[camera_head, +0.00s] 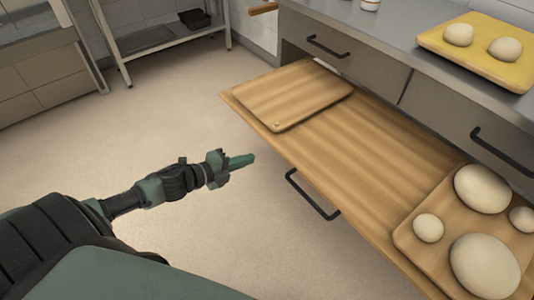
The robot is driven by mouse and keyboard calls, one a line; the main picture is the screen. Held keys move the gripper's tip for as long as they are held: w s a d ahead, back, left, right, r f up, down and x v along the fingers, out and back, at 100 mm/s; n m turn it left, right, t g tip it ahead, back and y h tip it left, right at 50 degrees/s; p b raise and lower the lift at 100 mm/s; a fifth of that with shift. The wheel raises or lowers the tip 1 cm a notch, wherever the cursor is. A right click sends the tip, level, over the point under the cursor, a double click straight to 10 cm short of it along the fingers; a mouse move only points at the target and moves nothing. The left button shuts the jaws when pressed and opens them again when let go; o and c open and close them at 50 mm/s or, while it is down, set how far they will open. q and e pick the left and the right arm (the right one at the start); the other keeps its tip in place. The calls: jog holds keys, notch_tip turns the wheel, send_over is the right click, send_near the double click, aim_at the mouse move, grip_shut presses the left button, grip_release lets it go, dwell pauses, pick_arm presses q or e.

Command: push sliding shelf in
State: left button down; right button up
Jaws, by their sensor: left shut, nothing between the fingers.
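The sliding shelf (335,152) is a long wooden board pulled out from the counter front (372,75). It carries a wooden cutting board (292,93) at its far left end and a board with several dough balls (428,262) at its near right end. A black handle (312,196) shows just below the shelf's front edge. My left gripper (242,161) is shut and empty, with its green fingers pointing right toward the shelf's front edge. In the picture a gap of floor lies between the fingertips and the edge. My right gripper is not in view.
Drawers with black handles (328,46) sit above the shelf. A yellow tray (476,42) with two dough balls stands on the steel countertop (395,22). A metal rack (165,40) with a black pan stands at the back left. The floor (150,130) left of the shelf is clear.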

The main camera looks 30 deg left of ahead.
aim_at(275, 148)
pick_arm(q)
jog(key=x, duration=0.4)
jog(key=b+x, duration=0.1)
jog(key=x, duration=0.1)
jog(key=shift+w+r, duration=0.25)
jog(key=shift+w, duration=0.25)
jog(key=shift+w+d, duration=0.35)
jog(key=shift+w, duration=0.25)
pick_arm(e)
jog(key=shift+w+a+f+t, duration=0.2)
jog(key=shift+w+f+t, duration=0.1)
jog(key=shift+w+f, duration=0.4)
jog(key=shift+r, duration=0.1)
